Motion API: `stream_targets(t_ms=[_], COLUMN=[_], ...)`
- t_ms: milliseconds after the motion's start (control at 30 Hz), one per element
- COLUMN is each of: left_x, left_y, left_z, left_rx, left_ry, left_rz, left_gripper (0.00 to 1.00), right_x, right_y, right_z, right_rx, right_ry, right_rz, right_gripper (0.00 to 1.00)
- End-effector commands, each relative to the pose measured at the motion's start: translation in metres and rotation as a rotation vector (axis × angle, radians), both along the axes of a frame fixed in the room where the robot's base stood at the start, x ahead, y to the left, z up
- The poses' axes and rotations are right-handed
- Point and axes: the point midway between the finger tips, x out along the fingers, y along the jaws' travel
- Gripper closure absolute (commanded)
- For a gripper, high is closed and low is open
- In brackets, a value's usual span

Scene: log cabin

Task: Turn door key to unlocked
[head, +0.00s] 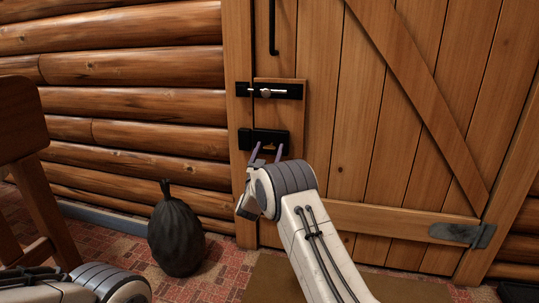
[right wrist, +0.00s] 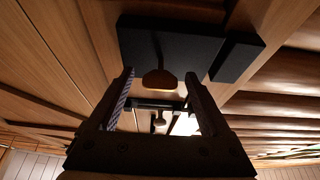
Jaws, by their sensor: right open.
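The wooden door (head: 342,120) is closed. A black lock box (head: 259,138) sits on its left edge; it also shows in the right wrist view (right wrist: 195,48). A key with a rounded brownish-gold head (right wrist: 160,84) stands out from the lock box. My right gripper (head: 268,150) is open just at the lock's lower front. In the right wrist view its two fingers (right wrist: 160,77) lie on either side of the key head, with a gap on each side. My left arm shows at the bottom left of the head view; its gripper is out of frame.
A black sliding bolt (head: 275,91) is mounted above the lock, and a black handle (head: 273,28) above that. A dark tied sack (head: 175,236) stands on the floor against the log wall (head: 130,107). A wooden chair or stool (head: 33,190) stands at the left.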

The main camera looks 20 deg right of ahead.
Motion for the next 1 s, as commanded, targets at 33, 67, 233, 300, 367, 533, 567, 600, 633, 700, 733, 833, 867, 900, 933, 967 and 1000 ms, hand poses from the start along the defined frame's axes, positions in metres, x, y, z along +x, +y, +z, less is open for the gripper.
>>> stream_targets(t_ms=[33, 67, 233, 300, 367, 533, 567, 600, 633, 700, 733, 833, 867, 900, 933, 967, 1000], left_x=[0.0, -0.0001, -0.0001, -0.0001, 0.0, -0.0001, -0.0001, -0.0001, -0.0001, -0.0001, -0.0001, 0.0, 0.0, 0.0, 0.0, 0.0, 0.0], left_y=[0.0, 0.0, 0.0, 0.0001, 0.0, 0.0001, 0.0001, 0.0001, 0.0001, 0.0001, 0.0001, 0.0, 0.0, 0.0, 0.0, 0.0, 0.0], left_z=[-0.0037, -0.0042, -0.0044, -0.0041, -0.004, -0.0041, -0.0041, -0.0041, -0.0041, -0.0041, -0.0041, -0.0039, -0.0038, -0.0037, -0.0035, -0.0034, -0.0031], left_rx=[0.0, 0.0, 0.0, 0.0, 0.0, 0.0, 0.0, 0.0, 0.0, 0.0, 0.0, 0.0, 0.0, 0.0, 0.0, 0.0, 0.0], left_ry=[0.0, 0.0, 0.0, 0.0, 0.0, 0.0, 0.0, 0.0, 0.0, 0.0, 0.0, 0.0, 0.0, 0.0, 0.0, 0.0, 0.0], left_rz=[0.0, 0.0, 0.0, 0.0, 0.0, 0.0, 0.0, 0.0, 0.0, 0.0, 0.0, 0.0, 0.0, 0.0, 0.0, 0.0, 0.0], left_gripper=[0.5, 0.5, 0.5, 0.5, 0.5, 0.5, 0.5, 0.5, 0.5, 0.5, 0.5, 0.5, 0.5, 0.5, 0.5, 0.5, 0.5], right_x=[0.0031, 0.0043, 0.0072, 0.0072, 0.0071, 0.0069, 0.007, 0.0069, 0.0069, 0.0068, 0.0068, 0.0068, 0.0068, 0.0068, 0.0068, 0.0069, 0.0069], right_y=[-0.0025, -0.0034, -0.0052, -0.0051, -0.005, -0.0049, -0.0049, -0.0049, -0.0049, -0.005, -0.0049, -0.0048, -0.0048, -0.0047, -0.0047, -0.0046, -0.0044], right_z=[0.0003, 0.0015, 0.0043, 0.0044, 0.0044, 0.0043, 0.0042, 0.0042, 0.0042, 0.0042, 0.004, 0.004, 0.004, 0.004, 0.0039, 0.0041, 0.0044], right_rx=[0.0, 0.001, -0.001, -0.001, -0.001, 0.0, 0.001, 0.001, 0.001, 0.001, 0.002, 0.011, 0.017, 0.025, 0.033, 0.042, 0.056], right_ry=[-0.001, -0.002, 0.002, 0.002, 0.002, 0.001, 0.001, 0.001, 0.001, 0.0, 0.0, -0.006, -0.01, -0.016, -0.021, -0.028, -0.038], right_rz=[0.0, -0.001, 0.001, 0.001, 0.001, 0.001, 0.0, 0.0, 0.0, 0.0, 0.0, 0.0, 0.0, -0.001, -0.001, -0.001, 0.0], right_gripper=[0.18, 0.18, 0.18, 0.18, 0.18, 0.71, 0.82, 0.98, 1.0, 1.0, 1.0, 1.0, 1.0, 1.0, 1.0, 1.0, 1.0])
